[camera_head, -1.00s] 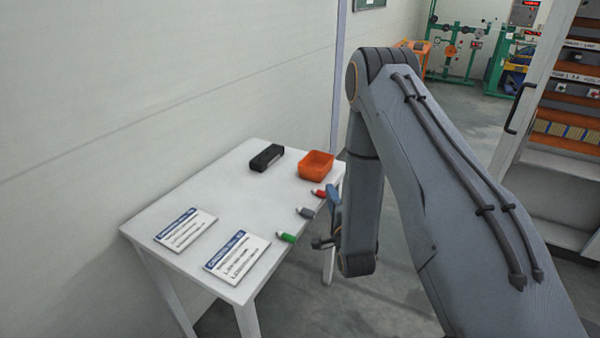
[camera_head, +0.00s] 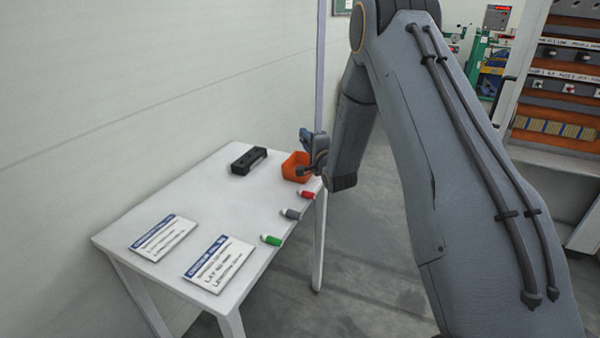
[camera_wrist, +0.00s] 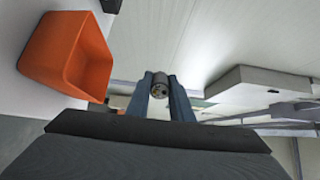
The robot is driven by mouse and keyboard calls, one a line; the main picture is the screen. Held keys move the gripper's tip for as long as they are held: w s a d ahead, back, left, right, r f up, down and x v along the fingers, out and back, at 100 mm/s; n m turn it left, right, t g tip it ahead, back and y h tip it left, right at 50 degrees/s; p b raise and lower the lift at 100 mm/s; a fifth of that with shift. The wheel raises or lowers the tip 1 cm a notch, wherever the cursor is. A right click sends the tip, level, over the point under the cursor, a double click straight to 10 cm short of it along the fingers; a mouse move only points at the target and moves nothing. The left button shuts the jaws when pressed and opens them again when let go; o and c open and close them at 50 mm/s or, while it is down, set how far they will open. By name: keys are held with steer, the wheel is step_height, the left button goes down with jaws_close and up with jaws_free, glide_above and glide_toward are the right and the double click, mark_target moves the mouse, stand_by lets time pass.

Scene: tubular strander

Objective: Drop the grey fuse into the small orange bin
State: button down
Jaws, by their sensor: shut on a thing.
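My gripper (camera_wrist: 161,80) is shut on a small grey cylinder (camera_wrist: 160,90), seen end-on between the blue fingertips in the wrist view. Its dark grey colour fits a grey fuse, but its length is hidden. The small orange bin (camera_head: 292,167) stands at the far right corner of the white table, partly hidden by my gripper (camera_head: 306,142) in the head view. The bin (camera_wrist: 52,45) also shows in the wrist view, to the left of the fingers and apart from them. A grey fuse (camera_head: 291,214) with a white end lies on the table's right edge.
On the white table (camera_head: 195,208), a red fuse (camera_head: 306,194) and a green fuse (camera_head: 271,240) lie either side of the grey one. A black block (camera_head: 248,160) is left of the bin. Two printed cards (camera_head: 163,236) lie at the front. A wall runs behind.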

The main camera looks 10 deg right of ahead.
steer(key=shift+f+b, duration=0.85)
steer(key=shift+f, duration=1.2)
steer(key=c, duration=1.5)
jaws_free()
steer(key=s, duration=0.2)
steer(key=s+d+b, duration=0.1)
steer(key=s, duration=0.4)
steer(key=shift+s+d, duration=0.15)
steer(key=shift+s, duration=0.25)
